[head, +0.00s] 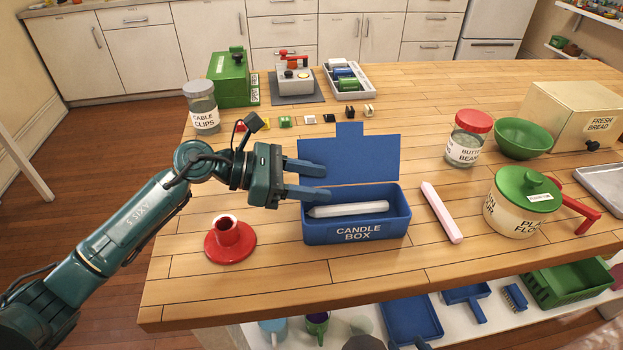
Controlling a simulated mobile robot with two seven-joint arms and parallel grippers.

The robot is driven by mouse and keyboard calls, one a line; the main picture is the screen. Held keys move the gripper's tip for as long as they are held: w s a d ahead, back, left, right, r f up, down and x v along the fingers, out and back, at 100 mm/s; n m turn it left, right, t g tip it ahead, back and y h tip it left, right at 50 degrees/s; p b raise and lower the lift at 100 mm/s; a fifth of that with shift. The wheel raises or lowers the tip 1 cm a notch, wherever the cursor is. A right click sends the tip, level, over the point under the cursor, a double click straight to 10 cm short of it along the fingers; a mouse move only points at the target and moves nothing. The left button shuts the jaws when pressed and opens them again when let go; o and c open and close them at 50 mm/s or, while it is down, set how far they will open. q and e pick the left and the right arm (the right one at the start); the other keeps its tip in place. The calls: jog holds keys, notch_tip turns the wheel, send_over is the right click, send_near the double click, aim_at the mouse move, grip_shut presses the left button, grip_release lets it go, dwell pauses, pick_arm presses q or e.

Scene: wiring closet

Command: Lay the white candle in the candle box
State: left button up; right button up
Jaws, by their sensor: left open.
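The white candle (347,209) lies lengthwise inside the blue candle box (356,233), and its left end reaches close to the box's left wall. The box stands on the wooden table with its lid (350,157) raised at the back. My left gripper (326,181) is open and empty, its two blue fingers pointing right over the box's left part, one in front of the lid and one near the box's rim above the candle. My right gripper is not in view.
A pink candle (441,212) lies right of the box. A red candle holder (230,240) stands left of it. Behind are a cable clips jar (202,107) and small blocks. A lidded pot (521,203) stands at the right.

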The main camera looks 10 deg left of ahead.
dwell(0.5)
pick_arm(q)
notch_tip(320, 180, up, 6)
jog(key=a+p, duration=0.2)
jog(key=shift+s+a, duration=0.4)
jog(key=shift+f, duration=0.1)
